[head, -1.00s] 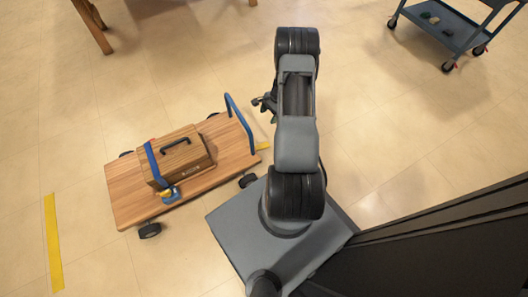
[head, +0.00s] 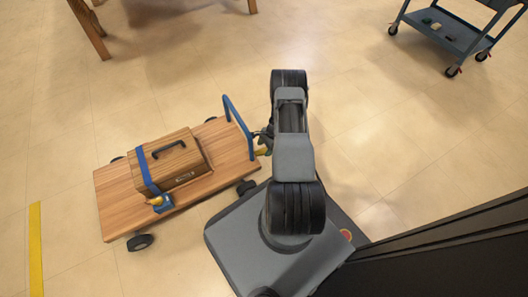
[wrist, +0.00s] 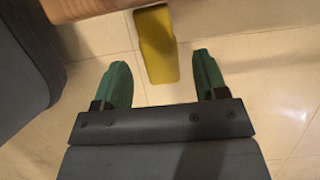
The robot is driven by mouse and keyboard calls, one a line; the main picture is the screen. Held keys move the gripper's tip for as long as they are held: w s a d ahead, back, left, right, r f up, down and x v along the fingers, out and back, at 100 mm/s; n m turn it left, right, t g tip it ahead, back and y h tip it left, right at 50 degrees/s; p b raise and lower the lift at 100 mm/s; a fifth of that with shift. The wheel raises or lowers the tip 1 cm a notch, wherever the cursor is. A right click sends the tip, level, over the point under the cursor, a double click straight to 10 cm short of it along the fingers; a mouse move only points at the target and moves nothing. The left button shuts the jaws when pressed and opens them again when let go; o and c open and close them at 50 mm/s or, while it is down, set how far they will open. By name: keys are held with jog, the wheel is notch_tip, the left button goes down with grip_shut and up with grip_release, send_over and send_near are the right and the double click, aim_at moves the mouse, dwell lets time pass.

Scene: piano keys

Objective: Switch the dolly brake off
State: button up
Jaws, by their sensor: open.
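The dolly (head: 225,172) is a wooden platform on dark wheels with a blue push handle (head: 238,122) at its right end. A yellow pedal (head: 262,152), which looks like the brake, sticks out from that end. In the wrist view the yellow pedal (wrist: 157,45) juts from the wooden edge toward me. My gripper (wrist: 161,66) is open, its two green fingers on either side of the pedal's lower end in the picture. In the head view my gripper (head: 265,138) is beside the handle and partly hidden by my arm.
A wooden case (head: 183,175) is held on the dolly by a blue strap with a yellow-and-blue buckle (head: 160,202). A grey cart (head: 450,38) stands at the upper right. Yellow tape (head: 36,245) marks the floor at left. Floor beyond the dolly is clear.

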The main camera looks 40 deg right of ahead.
jog(key=shift+x, duration=0.9)
